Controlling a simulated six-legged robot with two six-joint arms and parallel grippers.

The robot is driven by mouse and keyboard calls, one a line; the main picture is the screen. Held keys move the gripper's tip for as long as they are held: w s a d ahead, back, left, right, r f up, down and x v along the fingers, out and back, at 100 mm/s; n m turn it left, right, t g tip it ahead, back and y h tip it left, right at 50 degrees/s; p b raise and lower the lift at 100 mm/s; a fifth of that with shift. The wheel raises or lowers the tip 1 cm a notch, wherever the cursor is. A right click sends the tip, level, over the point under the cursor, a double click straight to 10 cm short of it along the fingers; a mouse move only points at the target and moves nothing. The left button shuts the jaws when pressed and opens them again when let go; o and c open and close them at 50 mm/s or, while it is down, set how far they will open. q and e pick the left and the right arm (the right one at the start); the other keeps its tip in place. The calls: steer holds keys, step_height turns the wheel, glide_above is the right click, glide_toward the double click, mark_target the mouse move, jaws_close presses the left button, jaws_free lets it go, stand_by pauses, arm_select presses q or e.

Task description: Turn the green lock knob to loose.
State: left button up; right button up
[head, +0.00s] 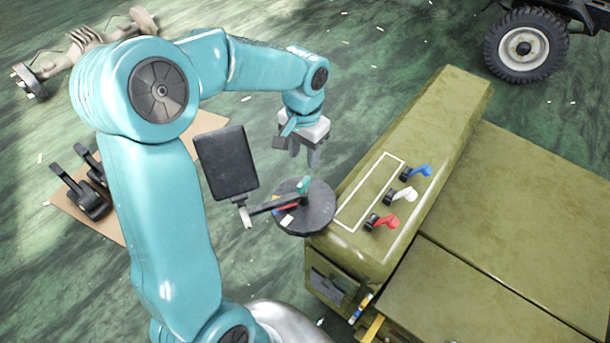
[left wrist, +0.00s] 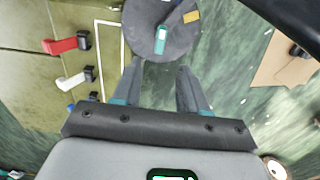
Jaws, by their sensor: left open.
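The green lock knob (head: 303,186) is a small teal-green piece on a round dark grey disc (head: 318,213) beside the olive housing. In the left wrist view the knob (left wrist: 160,42) stands out on the disc, just beyond my fingertips. My left gripper (head: 303,160) is open and empty, pointing down above the far side of the disc. In the left wrist view its two fingers (left wrist: 160,68) are spread, with a clear gap to the knob. The fingers do not appear to touch it. My right gripper is not in view.
A dark rectangular panel (head: 227,162) on a bracket stands left of the disc. Blue (head: 419,171), white (head: 404,195) and red (head: 384,221) levers sit on the olive housing (head: 440,125) to the right. Black pedals (head: 82,190) lie on a brown board at left.

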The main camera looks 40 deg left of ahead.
mark_target(303, 182)
arm_select(q)
step_height(303, 182, down, 10)
steer(key=shift+s+f+p, duration=0.1)
steer(key=shift+f+p, duration=0.15)
steer(key=shift+p, duration=0.05)
jaws_close()
